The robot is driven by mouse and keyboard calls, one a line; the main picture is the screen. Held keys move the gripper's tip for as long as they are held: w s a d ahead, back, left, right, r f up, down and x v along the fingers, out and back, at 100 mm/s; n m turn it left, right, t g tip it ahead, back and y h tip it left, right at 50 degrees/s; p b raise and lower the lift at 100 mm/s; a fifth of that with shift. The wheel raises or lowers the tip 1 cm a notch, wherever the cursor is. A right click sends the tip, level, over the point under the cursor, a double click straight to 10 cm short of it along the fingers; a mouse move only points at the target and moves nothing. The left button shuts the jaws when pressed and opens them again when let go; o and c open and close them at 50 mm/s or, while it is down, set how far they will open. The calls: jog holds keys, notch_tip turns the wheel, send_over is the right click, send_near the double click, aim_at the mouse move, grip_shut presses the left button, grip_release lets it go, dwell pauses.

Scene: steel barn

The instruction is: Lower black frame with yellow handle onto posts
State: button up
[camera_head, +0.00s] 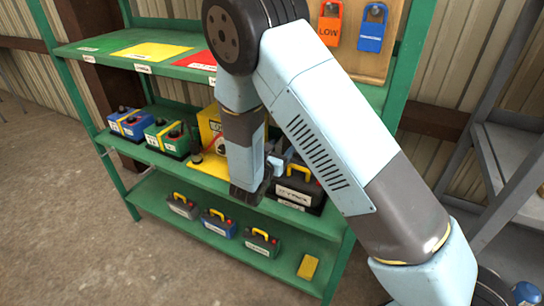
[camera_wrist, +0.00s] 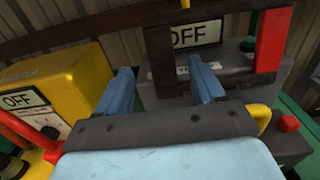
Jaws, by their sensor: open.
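In the wrist view a black frame (camera_wrist: 158,48) with a red right side stands upright in front of a grey unit (camera_wrist: 238,52) with an OFF display. A scrap of yellow (camera_wrist: 185,4) shows at the top edge, perhaps its handle. A yellow loop (camera_wrist: 264,118) shows behind my gripper's right side. My gripper (camera_wrist: 163,80) is open; its two blue fingers point toward the frame's lower part, with nothing clearly between them. I cannot tell whether the right finger touches the frame. Posts are not clearly visible. In the head view my gripper (camera_head: 262,182) is at the middle shelf.
A yellow unit (camera_wrist: 65,85) with an OFF display and red handle stands left. In the head view a black battery (camera_head: 300,188) with yellow handle is right of my gripper. Blue (camera_head: 128,123) and green (camera_head: 168,137) units stand left. Several batteries (camera_head: 220,222) sit on the lower shelf.

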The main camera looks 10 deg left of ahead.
aim_at(287, 140)
jog(key=x, duration=0.6)
jog(key=shift+w+d, duration=0.1)
jog(key=shift+w, duration=0.1)
jog(key=shift+c, duration=0.5)
jog(key=c, duration=0.9)
jog(key=o, duration=0.5)
jog(key=shift+c, duration=0.6)
